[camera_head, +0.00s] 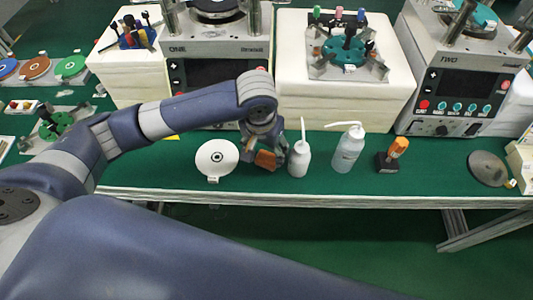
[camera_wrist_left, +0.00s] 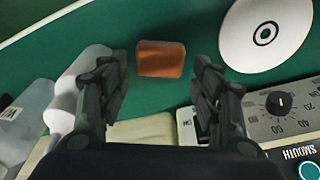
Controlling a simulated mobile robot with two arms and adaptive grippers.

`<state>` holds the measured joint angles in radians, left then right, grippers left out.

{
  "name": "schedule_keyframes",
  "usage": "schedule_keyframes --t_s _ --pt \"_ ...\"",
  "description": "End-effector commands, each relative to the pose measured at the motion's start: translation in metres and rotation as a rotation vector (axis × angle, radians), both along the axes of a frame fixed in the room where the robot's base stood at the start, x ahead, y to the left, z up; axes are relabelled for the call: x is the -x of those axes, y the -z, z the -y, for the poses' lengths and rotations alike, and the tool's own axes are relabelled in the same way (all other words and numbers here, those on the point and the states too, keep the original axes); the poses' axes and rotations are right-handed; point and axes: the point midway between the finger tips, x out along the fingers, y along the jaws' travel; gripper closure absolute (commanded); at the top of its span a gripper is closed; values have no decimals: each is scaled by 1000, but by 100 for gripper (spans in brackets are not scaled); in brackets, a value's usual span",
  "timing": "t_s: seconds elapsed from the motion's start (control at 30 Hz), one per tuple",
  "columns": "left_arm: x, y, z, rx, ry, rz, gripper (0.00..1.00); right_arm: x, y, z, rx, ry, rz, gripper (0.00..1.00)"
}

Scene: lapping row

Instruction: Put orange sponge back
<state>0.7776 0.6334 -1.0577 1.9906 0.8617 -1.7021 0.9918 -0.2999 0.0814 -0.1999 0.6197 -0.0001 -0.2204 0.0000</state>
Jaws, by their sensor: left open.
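The orange sponge (camera_head: 265,159) lies on the green table top, between the white disc and the white squeeze bottle. My left gripper (camera_head: 262,150) is over it in the head view and hides part of it. In the left wrist view the sponge (camera_wrist_left: 160,59) shows between the two spread fingers of my left gripper (camera_wrist_left: 158,76), with a gap on either side. The gripper is open and holds nothing. My right gripper is not in view.
A white disc (camera_head: 216,157) lies left of the sponge. Machine ONE (camera_head: 219,52) stands behind. The table's front edge is close.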

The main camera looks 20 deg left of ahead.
Motion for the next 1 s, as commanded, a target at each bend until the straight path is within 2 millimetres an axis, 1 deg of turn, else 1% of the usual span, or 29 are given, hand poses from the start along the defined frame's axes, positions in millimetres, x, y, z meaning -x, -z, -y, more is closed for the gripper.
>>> schedule_keyframes --t_s 0.03,0.2,0.3,0.4,0.53,1.0 --pt "1 -13 0 2 3 4 41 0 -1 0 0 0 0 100" --pt "7 -48 0 2 1 3 41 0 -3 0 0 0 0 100" --pt "9 -63 -1 1 1 2 41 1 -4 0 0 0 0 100" --pt "11 -73 -1 1 1 1 41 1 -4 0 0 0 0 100" --pt "12 -78 -1 1 0 0 41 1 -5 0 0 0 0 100" --pt "12 -78 -1 0 0 -1 41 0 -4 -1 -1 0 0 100"
